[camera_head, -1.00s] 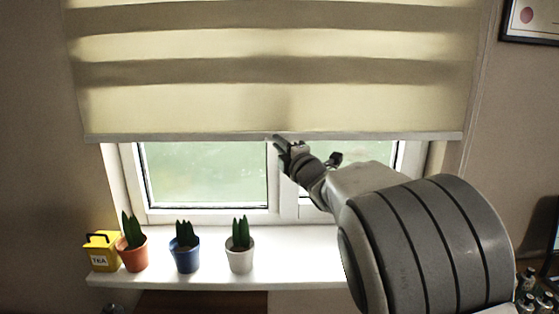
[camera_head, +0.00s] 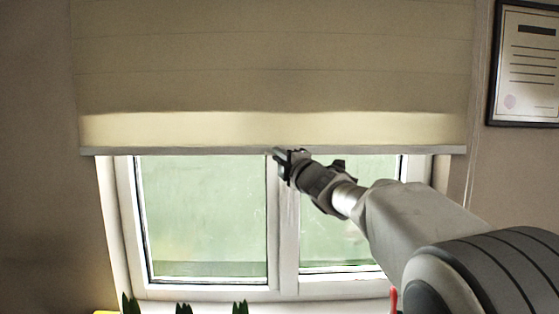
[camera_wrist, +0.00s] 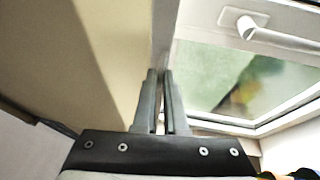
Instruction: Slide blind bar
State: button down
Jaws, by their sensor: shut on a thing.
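The blind (camera_head: 270,80) hangs over the upper part of the window, its cream fabric mostly in a darker shade with one lighter band at the bottom. The grey blind bar (camera_head: 180,151) runs level along its lower edge. My gripper (camera_head: 279,156) is at the middle of the bar and shut on it, just in front of the window's centre post. In the wrist view, the two fingers (camera_wrist: 165,85) are close together at the lower edge of the blind fabric (camera_wrist: 110,50). The exact grip on the bar is hard to see there.
The closed window (camera_head: 205,220) lies behind and below the bar. A white window handle (camera_wrist: 248,26) shows in the wrist view. Tips of several plants (camera_head: 183,308) show at the bottom. A framed certificate (camera_head: 524,65) hangs on the right wall.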

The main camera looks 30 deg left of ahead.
jog(key=c, duration=1)
grip_release()
jog(key=shift+o, duration=0.2)
jog(key=b+v, duration=0.4)
jog(key=v, duration=1.3)
jog(key=shift+d, duration=0.2)
jog(key=shift+f, duration=0.1)
